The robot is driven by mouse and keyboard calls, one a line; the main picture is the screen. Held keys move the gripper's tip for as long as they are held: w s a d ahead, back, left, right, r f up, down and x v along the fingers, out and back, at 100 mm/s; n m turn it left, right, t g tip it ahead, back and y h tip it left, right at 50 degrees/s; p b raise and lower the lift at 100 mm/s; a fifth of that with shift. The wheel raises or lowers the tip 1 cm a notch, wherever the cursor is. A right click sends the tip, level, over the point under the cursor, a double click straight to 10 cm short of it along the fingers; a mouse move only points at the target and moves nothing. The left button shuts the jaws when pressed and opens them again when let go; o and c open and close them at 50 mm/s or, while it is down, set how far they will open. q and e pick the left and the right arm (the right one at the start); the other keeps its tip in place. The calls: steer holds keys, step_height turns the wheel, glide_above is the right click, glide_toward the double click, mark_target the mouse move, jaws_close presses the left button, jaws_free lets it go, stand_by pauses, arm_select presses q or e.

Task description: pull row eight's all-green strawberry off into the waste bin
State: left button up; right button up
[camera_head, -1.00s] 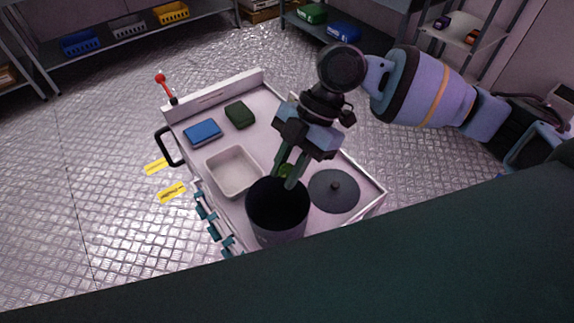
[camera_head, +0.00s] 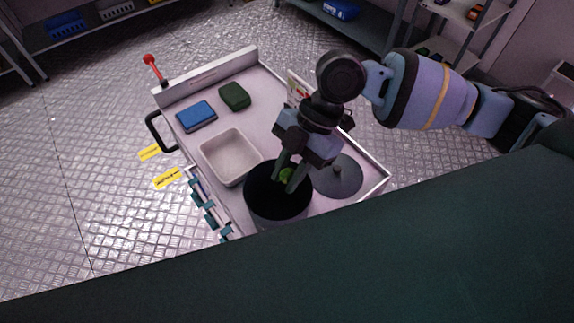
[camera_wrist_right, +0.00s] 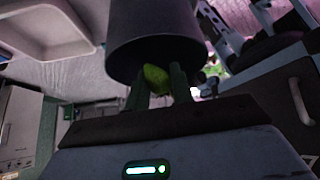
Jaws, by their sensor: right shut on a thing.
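The green strawberry (camera_head: 285,175) is held between the fingers of my right gripper (camera_head: 287,178), over the mouth of the dark waste bin (camera_head: 277,205). In the right wrist view the strawberry (camera_wrist_right: 156,79) is plain green and sits between the two fingertips (camera_wrist_right: 158,88), with the bin (camera_wrist_right: 155,35) right beyond it. The fingertips look to be at or just inside the bin's rim; the exact depth is hard to tell. My left gripper is not in view.
The bin stands on a white cart (camera_head: 290,105). Beside it are a grey round lid (camera_head: 340,178), an empty beige tray (camera_head: 229,157), a blue pad (camera_head: 197,116) and a dark green block (camera_head: 234,96). Shelves (camera_head: 150,20) stand behind.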

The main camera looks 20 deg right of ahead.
stand_by(0.3)
steer(key=o, duration=0.7)
steer(key=shift+o, duration=0.5)
steer(key=o, duration=0.7)
